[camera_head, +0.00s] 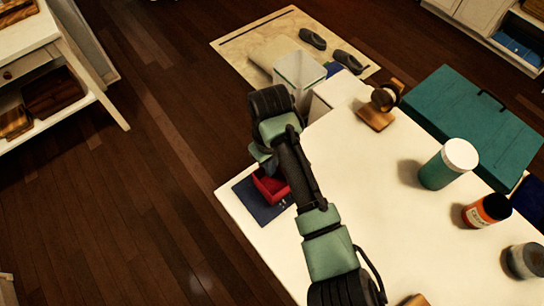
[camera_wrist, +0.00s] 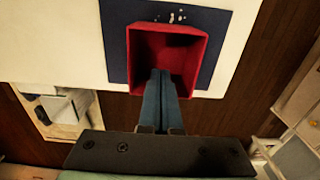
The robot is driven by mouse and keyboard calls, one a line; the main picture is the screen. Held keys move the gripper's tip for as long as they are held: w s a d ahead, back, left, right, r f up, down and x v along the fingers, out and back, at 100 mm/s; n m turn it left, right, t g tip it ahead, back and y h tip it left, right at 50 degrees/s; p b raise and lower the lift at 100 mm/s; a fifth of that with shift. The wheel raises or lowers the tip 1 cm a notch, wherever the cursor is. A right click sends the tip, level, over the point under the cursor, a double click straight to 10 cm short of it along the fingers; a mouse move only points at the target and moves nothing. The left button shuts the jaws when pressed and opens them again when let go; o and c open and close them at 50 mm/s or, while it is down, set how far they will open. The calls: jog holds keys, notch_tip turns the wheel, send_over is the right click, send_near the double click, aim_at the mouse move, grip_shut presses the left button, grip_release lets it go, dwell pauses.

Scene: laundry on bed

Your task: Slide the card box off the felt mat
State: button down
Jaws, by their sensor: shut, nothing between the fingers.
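The card box (camera_wrist: 190,60) is a red, open-topped box lying on the dark blue felt mat (camera_wrist: 212,45) in the wrist view. In the head view the box (camera_head: 270,187) and mat (camera_head: 250,207) are at the table's left corner, with the box partly hidden by my arm. My gripper (camera_wrist: 160,74) is shut and empty. Its blue-grey fingers cross the box's lower edge in the wrist view, and their tips overlap its inside. I cannot tell whether they touch it. In the head view my gripper (camera_head: 264,168) is over the box; its fingertips are mostly hidden.
The white table (camera_head: 385,200) holds a green jar (camera_head: 447,165), an orange-and-black jar (camera_head: 487,210), another jar (camera_head: 524,260) and a wooden stand (camera_head: 376,115). A teal case (camera_head: 475,120) lies at the right. Dark floor (camera_head: 150,200) lies beyond the mat's corner.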

aim_at(277, 186)
notch_tip(277, 186, down, 3)
jog(key=shift+s+d+f, duration=0.15)
jog(key=shift+f, duration=0.05)
jog(key=shift+s+d+r+p, duration=0.15)
jog(key=shift+s+d+p, duration=0.15)
jog(key=shift+s+d, duration=0.7)
jog(key=shift+s, duration=0.45)
jog(key=shift+s+d+r+p, duration=0.15)
jog(key=shift+s+d+p, duration=0.25)
jog(key=shift+p, duration=0.45)
jog(key=s+d+p, duration=0.3)
jog(key=s+p, duration=0.2)
jog(key=s+d+p, duration=0.4)
jog(key=s+p, duration=0.1)
jog(key=p, duration=0.1)
jog(key=s+d+p, duration=0.4)
jog(key=s+p, duration=0.1)
jog(key=s, duration=0.1)
jog(key=shift+d, duration=0.25)
jog(key=shift+s+d+f+p, duration=0.2)
jog(key=shift+s+d+p, duration=0.1)
jog(key=shift+s, duration=0.15)
